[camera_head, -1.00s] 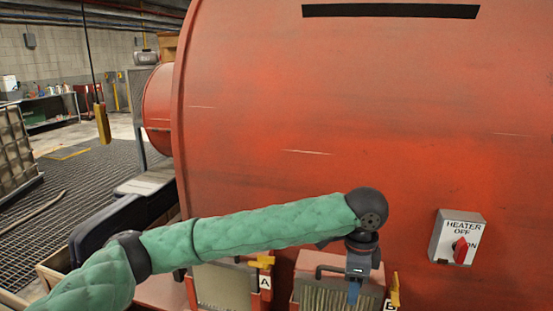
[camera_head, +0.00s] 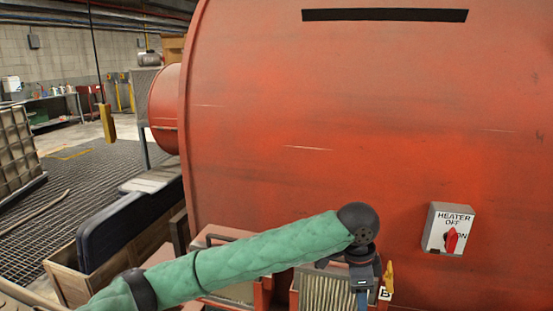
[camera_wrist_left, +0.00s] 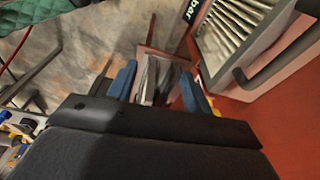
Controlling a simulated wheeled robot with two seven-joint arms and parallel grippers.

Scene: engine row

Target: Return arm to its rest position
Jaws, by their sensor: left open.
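My left arm, in a green quilted sleeve (camera_head: 260,257), comes in from the lower left in the head view. Its wrist is in front of the louvered unit with the B tag (camera_head: 326,290), at the bottom of the red engine housing. My left gripper (camera_head: 361,299) points down there, with its blue fingers partly cut off by the picture edge. In the left wrist view the left gripper (camera_wrist_left: 155,84) has its two blue fingers apart. Grey upright shapes show beyond the gap, and I see nothing held. My right gripper is not in view.
The red housing (camera_head: 380,110) fills the right. A heater switch box (camera_head: 449,229) with a red knob sticks out of it. A louvered unit (camera_wrist_left: 238,30) with a dark handle (camera_wrist_left: 285,52) is close beside the left gripper. A wooden crate (camera_head: 75,275) stands at lower left.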

